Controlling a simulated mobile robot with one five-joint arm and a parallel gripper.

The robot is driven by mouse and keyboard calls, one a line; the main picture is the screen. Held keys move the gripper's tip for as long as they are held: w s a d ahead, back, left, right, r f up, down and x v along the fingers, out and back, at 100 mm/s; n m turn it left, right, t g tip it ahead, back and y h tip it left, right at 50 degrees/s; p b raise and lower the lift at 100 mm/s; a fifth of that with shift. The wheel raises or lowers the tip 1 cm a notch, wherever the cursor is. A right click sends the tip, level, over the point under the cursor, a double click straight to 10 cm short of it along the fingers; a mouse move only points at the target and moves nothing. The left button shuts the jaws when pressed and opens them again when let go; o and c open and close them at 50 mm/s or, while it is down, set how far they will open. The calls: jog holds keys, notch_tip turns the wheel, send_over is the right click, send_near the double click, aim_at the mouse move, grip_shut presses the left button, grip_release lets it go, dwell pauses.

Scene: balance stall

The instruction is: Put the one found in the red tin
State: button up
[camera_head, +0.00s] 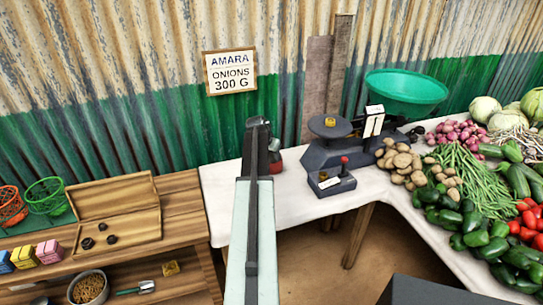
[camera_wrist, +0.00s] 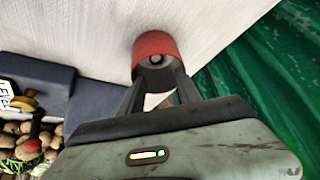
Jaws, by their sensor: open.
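A red tin (camera_wrist: 160,45) stands on the white cloth in the wrist view, with a small greyish piece (camera_wrist: 155,60) in its dark mouth. My gripper (camera_wrist: 158,84) is open, its two fingers apart just short of the tin's mouth, with nothing seen held between them. In the head view my arm hides most of the tin; a bit of red (camera_head: 276,163) shows beside it. A dark balance (camera_head: 340,150) stands to the right, with a green pan (camera_head: 405,88) and a round plate (camera_head: 330,131) bearing a small yellow weight (camera_head: 330,121).
A sign (camera_head: 229,71) reads "AMARA ONIONS 300 G". A wooden case (camera_head: 140,225) at left holds several dark weights. Potatoes (camera_head: 400,160) and other vegetables crowd the right.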

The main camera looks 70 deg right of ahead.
jog(key=p+v, duration=1)
jog(key=v, duration=0.2)
jog(key=shift+r, duration=0.2)
jog(key=w+a+f+n+t+y, duration=0.1)
jog(key=w+a+n, duration=0.2)
jog(key=w+a, duration=0.75)
jog(key=w+a+f+n+y, duration=0.1)
jog(key=w+a+n, duration=0.45)
jog(key=a, duration=0.85)
jog(key=w+a+n+t+y, duration=0.1)
jog(key=w+a, duration=1)
jog(key=a, duration=0.1)
jog(key=a+n+y, duration=0.1)
jog(key=a+n, duration=0.4)
jog(key=a, duration=1.3)
jog(key=s+a+f+n+g+y, duration=0.1)
jog(key=a+n, duration=0.4)
jog(key=a, duration=1.3)
jog(key=shift+a+y, duration=0.35)
jog(key=shift+y, duration=0.15)
